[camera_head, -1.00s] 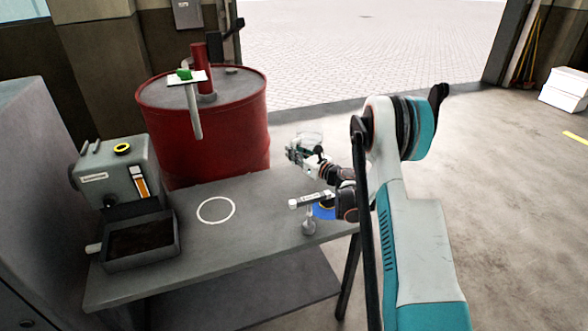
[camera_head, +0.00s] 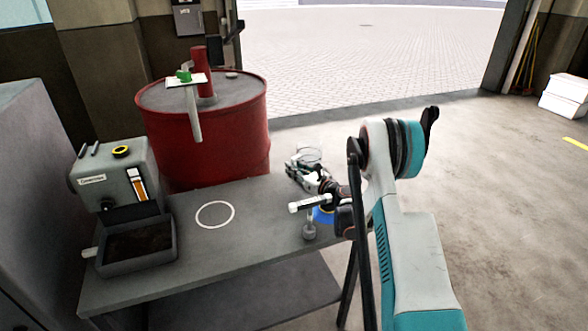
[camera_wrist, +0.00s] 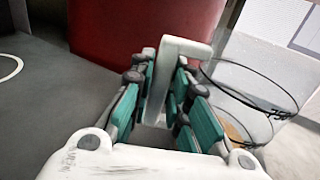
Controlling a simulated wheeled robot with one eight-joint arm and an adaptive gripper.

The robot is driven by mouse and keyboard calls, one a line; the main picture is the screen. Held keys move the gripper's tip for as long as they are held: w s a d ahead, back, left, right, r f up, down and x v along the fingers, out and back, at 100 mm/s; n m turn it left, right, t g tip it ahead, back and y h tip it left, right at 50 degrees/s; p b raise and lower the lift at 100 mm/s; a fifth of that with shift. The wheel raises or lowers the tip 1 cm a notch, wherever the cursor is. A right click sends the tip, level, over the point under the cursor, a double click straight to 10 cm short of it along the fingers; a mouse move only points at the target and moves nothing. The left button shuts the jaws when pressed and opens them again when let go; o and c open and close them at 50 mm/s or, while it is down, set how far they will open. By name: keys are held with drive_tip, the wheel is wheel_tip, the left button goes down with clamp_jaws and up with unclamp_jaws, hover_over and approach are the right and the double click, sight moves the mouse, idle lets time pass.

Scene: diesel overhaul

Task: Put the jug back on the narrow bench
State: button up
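The jug (camera_head: 309,155) is a clear vessel with a dark rim, at the far right end of the narrow grey bench (camera_head: 225,247). In the wrist view the jug (camera_wrist: 258,95) stands out to the right, with its pale handle between my gripper's teal-padded fingers. My gripper (camera_wrist: 160,80) looks shut on that handle. My gripper also shows in the head view (camera_head: 297,168), beside the jug. The jug's base is partly hidden, so I cannot tell whether it touches anything. A white ring (camera_head: 215,214) is marked on the bench top.
A grey machine (camera_head: 115,178) with a dark-filled tray (camera_head: 137,262) stands at the bench's left end. A red drum (camera_head: 205,130) with a pump stands behind. A small stand with a white bar (camera_head: 309,203) and a blue disc (camera_head: 323,217) are near my arm. The bench around the ring is clear.

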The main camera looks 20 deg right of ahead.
drive_tip(key=shift+o, duration=0.8)
drive_tip(key=shift+r, duration=0.15)
drive_tip(key=p+v, duration=0.2)
drive_tip(key=v, duration=0.8)
drive_tip(key=shift+s, duration=0.2)
drive_tip(key=shift+s+d+b, duration=0.2)
drive_tip(key=shift+s+b, duration=0.25)
drive_tip(key=shift+s, duration=0.35)
